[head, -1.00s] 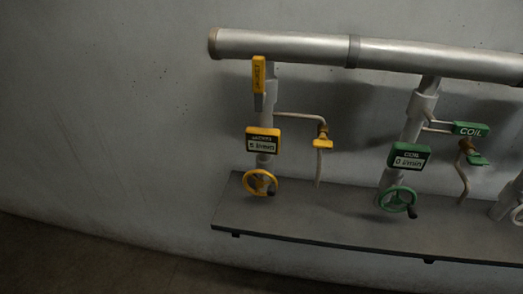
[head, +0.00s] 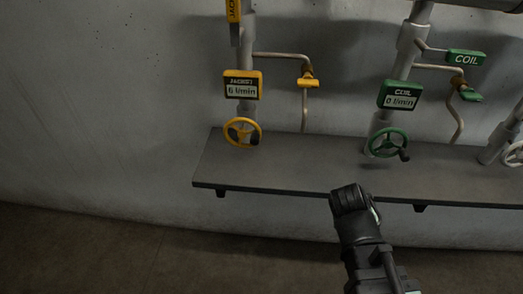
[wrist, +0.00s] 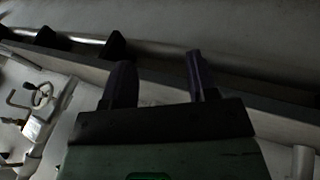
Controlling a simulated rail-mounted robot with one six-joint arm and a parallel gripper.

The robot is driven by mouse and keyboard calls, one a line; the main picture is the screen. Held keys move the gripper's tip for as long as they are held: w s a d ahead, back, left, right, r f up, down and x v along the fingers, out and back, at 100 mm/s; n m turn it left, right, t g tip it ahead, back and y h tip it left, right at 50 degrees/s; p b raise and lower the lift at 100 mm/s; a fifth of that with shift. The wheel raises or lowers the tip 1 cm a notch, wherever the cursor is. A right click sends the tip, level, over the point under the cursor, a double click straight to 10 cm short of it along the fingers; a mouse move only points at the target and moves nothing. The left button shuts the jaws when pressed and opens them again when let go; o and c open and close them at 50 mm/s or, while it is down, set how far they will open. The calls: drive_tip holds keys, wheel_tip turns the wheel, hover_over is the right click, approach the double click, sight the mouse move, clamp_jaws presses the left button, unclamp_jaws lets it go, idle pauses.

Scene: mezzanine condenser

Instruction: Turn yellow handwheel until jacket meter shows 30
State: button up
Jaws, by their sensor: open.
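The yellow handwheel (head: 242,132) is on the left pipe above the shelf, with a dark crank knob on its right side. The yellow-framed jacket meter (head: 242,85) above it reads 6 l/min. In the head view my dark arm is at the lower right, below the shelf edge and well apart from the yellow wheel. In the wrist view my gripper (wrist: 160,70) is open, with two dark fingers apart and nothing between them. The yellow handwheel is not recognizable in the wrist view.
A green handwheel (head: 387,143) and a coil meter (head: 399,95) reading 0 l/min are to the right. A yellow lever valve (head: 308,82) sits on a thin side pipe. The grey shelf (head: 290,165) runs under the wheels. The wall and floor at left are clear.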

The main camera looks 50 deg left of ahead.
drive_tip(key=s+a+r+n+t+y+b, duration=0.1)
drive_tip(key=s+a+t+y+b, duration=0.2)
drive_tip(key=a, duration=0.6)
drive_tip(key=s+a+r+n+t+y+b, duration=0.1)
drive_tip(key=s+a+n+t+y, duration=0.1)
drive_tip(key=s+a+t, duration=0.45)
drive_tip(key=g+y, duration=0.1)
drive_tip(key=y, duration=0.7)
approach(254, 142)
drive_tip(key=x, duration=1.1)
drive_tip(key=shift+w+a, duration=0.15)
drive_tip(key=shift+a, duration=0.05)
drive_tip(key=shift+c, duration=0.3)
drive_tip(key=c, duration=0.9)
drive_tip(key=shift+o, duration=0.2)
